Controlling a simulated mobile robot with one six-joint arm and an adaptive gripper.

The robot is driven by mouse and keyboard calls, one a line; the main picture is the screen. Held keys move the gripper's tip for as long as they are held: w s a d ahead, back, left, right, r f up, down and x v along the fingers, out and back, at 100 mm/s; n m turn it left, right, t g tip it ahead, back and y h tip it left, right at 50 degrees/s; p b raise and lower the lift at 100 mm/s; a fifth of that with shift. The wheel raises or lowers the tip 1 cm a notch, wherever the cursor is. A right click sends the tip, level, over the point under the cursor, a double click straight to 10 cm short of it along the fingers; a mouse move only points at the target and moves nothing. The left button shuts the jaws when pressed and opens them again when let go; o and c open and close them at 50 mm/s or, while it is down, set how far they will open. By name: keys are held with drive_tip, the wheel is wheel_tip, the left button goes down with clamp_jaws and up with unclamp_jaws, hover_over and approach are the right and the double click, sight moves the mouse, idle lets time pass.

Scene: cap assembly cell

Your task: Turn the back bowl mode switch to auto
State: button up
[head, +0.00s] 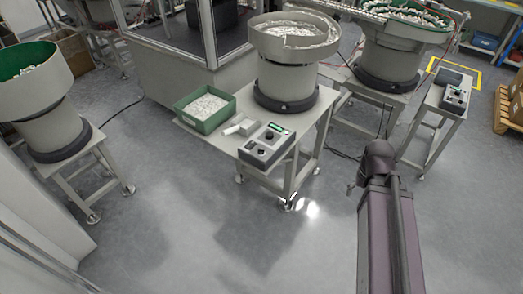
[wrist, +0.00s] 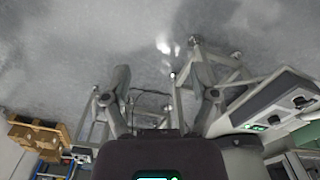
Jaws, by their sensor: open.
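A grey control box (head: 267,147) with dark knobs and a small green display sits at the front of the middle feeder table. A similar control box (head: 456,97) stands on the narrow stand at the right. I cannot tell which box belongs to the back bowl, and the knob settings are too small to read. In the wrist view a control box (wrist: 275,103) with dark knobs and a lit green display lies at the right, tilted. My gripper (wrist: 160,85) is open and empty, with floor and table legs beyond its fingers, apart from the box.
The middle table (head: 225,137) also holds a green bin (head: 206,124) of white parts and a bowl feeder (head: 290,65). Other bowl feeders stand at left (head: 35,95) and back right (head: 398,45). A pallet (head: 508,105) is at the right edge. The front floor is clear.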

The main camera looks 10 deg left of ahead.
wheel_tip(320, 180, up, 3)
drive_tip(key=m+p, duration=0.3)
drive_tip(key=m, duration=0.4)
hover_over(261, 151)
drive_tip(key=shift+w+a, duration=0.1)
drive_tip(key=shift+w, duration=0.1)
drive_tip(key=shift+f, duration=0.1)
wheel_tip(261, 151, down, 14)
drive_tip(key=b, duration=1.3)
drive_tip(key=shift+r+b, duration=0.25)
drive_tip(key=shift+b, duration=0.1)
clamp_jaws()
